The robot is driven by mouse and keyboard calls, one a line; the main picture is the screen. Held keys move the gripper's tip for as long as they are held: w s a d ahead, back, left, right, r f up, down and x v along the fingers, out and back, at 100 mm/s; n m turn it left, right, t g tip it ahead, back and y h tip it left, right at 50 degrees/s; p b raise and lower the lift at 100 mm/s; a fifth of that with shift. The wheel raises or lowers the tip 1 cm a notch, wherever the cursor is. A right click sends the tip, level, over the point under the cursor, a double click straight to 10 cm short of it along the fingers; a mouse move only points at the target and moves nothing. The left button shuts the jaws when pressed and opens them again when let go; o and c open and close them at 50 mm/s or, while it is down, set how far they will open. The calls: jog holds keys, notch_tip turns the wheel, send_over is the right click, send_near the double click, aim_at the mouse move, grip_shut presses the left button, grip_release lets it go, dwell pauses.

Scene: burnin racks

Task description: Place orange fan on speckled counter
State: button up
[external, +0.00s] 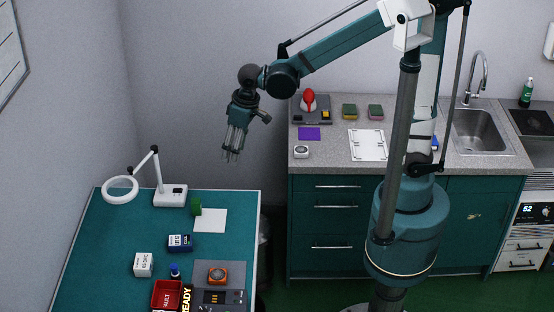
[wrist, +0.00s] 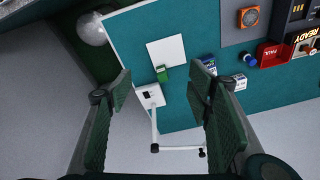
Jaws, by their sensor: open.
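The orange fan (external: 218,274) is a small square orange unit with a round dark centre. It sits on a grey panel at the front of the teal table (external: 110,225). In the wrist view the orange fan (wrist: 249,16) shows near the top right. The speckled counter (external: 330,178) is grey and stands at the right, behind my arm's base. My gripper (external: 230,158) hangs in the air above and behind the table's back edge, fingers downward. In the wrist view my gripper (wrist: 160,95) has its two fingers wide apart, with nothing between them.
On the table are a ring lamp (external: 170,194), a green block (external: 197,206), a white sheet (external: 211,222), a blue box (external: 180,242), a white box (external: 143,264) and a red bin (external: 166,295). The counter holds sponges (external: 349,111), a purple square (external: 309,133), a white tray (external: 367,145) and a sink (external: 480,132).

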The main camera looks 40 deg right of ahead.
jog(key=d+r+m+t, duration=0.1)
jog(key=d+r, duration=0.2)
jog(key=d, duration=0.7)
jog(key=d+r+m+t, duration=0.1)
jog(key=d+r, duration=0.2)
jog(key=d, duration=0.7)
jog(key=s+d+m+t, duration=0.1)
jog(key=s+d, duration=0.2)
jog(key=d, duration=0.6)
jog(key=s+d+r+m+t+h, duration=0.1)
jog(key=s+d+m+t, duration=0.1)
jog(key=d, duration=0.8)
jog(key=shift+s+d+r+h, duration=0.2)
jog(key=shift+s+d+h, duration=0.1)
jog(key=shift+s, duration=0.45)
jog(key=shift+o, duration=0.5)
jog(key=shift+a, duration=0.1)
